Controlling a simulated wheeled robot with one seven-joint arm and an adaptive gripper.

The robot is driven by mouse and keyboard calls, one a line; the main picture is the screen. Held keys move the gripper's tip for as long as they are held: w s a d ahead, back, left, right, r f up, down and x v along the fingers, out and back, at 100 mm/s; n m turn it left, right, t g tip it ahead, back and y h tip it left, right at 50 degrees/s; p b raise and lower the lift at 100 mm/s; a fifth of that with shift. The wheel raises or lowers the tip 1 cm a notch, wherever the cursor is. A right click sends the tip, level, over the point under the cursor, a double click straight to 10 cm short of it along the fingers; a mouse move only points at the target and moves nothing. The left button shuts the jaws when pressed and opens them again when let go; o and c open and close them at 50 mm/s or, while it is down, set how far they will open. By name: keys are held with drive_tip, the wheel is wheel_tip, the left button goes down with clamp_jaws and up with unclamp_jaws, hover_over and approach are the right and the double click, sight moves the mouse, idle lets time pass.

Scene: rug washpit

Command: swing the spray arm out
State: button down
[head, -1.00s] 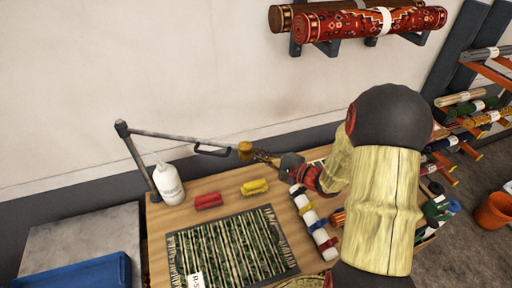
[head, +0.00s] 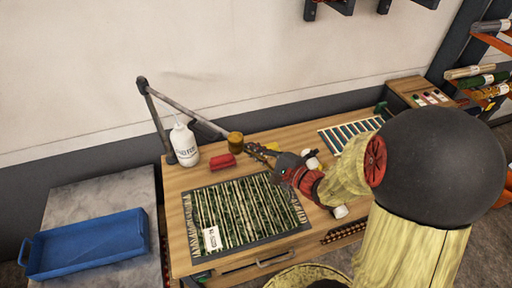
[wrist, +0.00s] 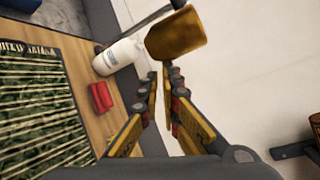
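The spray arm (head: 185,108) is a grey rod hinged on a post at the bench's back left. It slants forward over the bench, away from the wall, with a dark handle (head: 207,128) and a brass-coloured head (head: 235,141) at its free end. My gripper (head: 260,149) is just right of that head. In the wrist view, the head (wrist: 175,35) is large and just past my fingertips (wrist: 163,78). A narrow gap shows between the fingers, with nothing visibly held. I cannot tell whether a finger touches the head.
A white bottle (head: 184,143) stands by the post, and a red block (head: 222,161) lies in front of it. A green striped rug sample (head: 245,213) lies on the bench (head: 180,182). A blue tray (head: 85,245) is at left. A slatted rack (head: 348,134) is at right.

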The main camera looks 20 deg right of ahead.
drive_tip(key=shift+s+a+y, duration=0.3)
drive_tip(key=shift+s+a, duration=0.05)
drive_tip(key=shift+a, duration=0.4)
drive_tip(key=w+d+f+b, duration=0.1)
drive_tip(key=d+f+b, duration=0.1)
drive_tip(key=d+b, duration=0.25)
drive_tip(key=s+r, duration=0.1)
drive_tip(key=s, duration=0.8)
drive_tip(key=shift+d+r, duration=0.2)
drive_tip(key=shift+d, duration=0.15)
